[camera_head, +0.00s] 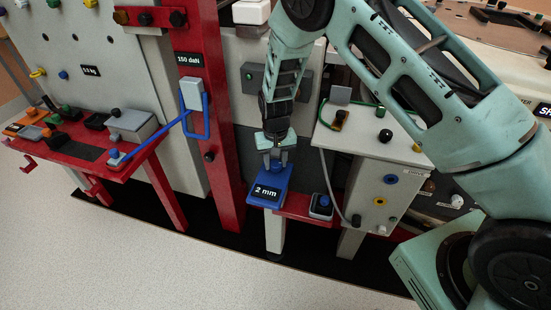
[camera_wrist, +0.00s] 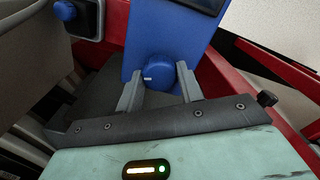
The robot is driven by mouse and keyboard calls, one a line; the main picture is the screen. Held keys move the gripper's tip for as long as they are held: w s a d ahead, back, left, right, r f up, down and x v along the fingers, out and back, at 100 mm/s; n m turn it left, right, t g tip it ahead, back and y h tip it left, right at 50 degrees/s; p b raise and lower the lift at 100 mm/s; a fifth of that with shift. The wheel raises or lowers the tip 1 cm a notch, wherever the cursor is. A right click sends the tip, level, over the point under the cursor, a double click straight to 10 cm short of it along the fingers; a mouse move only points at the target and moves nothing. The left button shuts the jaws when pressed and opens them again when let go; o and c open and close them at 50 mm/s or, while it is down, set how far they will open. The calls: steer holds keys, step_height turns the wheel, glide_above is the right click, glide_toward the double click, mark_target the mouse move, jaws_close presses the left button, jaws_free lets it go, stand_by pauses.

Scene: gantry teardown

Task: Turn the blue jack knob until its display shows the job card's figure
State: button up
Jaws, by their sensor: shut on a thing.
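The blue jack (camera_head: 270,186) sits on a red shelf, and its display (camera_head: 266,192) reads "2 mm". Its blue knob (camera_wrist: 158,72) shows in the wrist view with a short white mark at its left side. My gripper (camera_head: 276,161) comes down over the jack from above. In the wrist view its two grey fingers (camera_wrist: 160,85) stand on either side of the knob, shut on it. The display's figure is not visible in the wrist view. No job card with a readable jack figure is clear to me; a plate (camera_head: 90,71) on the left panel reads "5.0 kg", and another (camera_head: 189,60) reads "150 daN".
A second blue knob on a dark base (camera_head: 321,206) stands right of the jack; a grey box (camera_head: 370,180) with coloured sockets is beyond it. A red post (camera_head: 215,130) rises left of the jack. A red bench (camera_head: 90,160) holds several items. The floor in front is clear.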

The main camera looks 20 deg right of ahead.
mark_target(276, 162)
steer(key=shift+m, duration=0.5)
steer(key=o, duration=1)
step_height(276, 162, up, 18)
steer(key=p, duration=0.1)
steer(key=shift+f, duration=0.25)
